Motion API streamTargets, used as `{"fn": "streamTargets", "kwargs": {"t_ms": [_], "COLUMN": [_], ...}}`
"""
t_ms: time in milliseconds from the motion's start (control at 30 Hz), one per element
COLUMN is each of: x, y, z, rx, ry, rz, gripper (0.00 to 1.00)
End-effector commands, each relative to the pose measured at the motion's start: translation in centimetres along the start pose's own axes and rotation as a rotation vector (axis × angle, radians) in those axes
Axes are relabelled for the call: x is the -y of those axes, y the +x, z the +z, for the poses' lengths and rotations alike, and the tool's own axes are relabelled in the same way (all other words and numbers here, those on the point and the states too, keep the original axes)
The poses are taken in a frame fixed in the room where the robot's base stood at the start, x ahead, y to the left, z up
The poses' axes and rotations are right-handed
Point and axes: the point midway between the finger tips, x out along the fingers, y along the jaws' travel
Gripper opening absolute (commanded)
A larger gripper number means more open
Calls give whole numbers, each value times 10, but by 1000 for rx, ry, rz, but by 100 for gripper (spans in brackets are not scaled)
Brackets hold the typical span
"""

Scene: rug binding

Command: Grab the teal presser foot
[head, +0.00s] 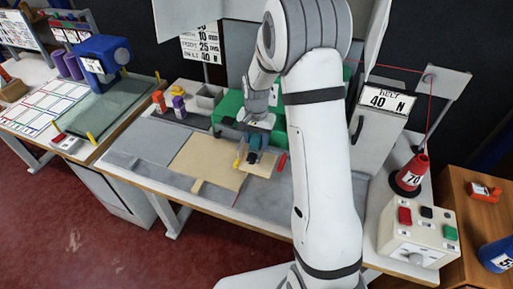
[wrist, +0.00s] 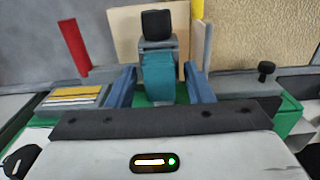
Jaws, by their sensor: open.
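The teal presser foot (wrist: 158,78) stands in the wrist view with a grey part and a black block at its far end. My gripper (wrist: 159,82) is open, with one blue finger on each side of the teal foot. A small gap shows beside the fingers; I cannot tell whether either touches it. In the head view my gripper (head: 254,143) is over the green machine's front, and the foot is largely hidden by the fingers.
A green machine (head: 229,108) stands behind my gripper. A red post (head: 282,162) and a yellow post (head: 237,163) flank the work spot. A tan rug piece (head: 207,162) lies left. Orange (head: 158,100) and purple (head: 179,106) pieces stand at the back left.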

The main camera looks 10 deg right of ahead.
Motion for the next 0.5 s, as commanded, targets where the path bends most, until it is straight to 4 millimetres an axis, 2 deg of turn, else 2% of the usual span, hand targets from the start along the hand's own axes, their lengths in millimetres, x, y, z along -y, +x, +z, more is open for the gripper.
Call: {"fn": "streamTargets", "kwargs": {"t_ms": [67, 500], "x": [0, -1], "y": [0, 0], "z": [0, 0], "rx": [0, 0], "ry": [0, 1], "rz": [0, 0], "gripper": [43, 7]}}
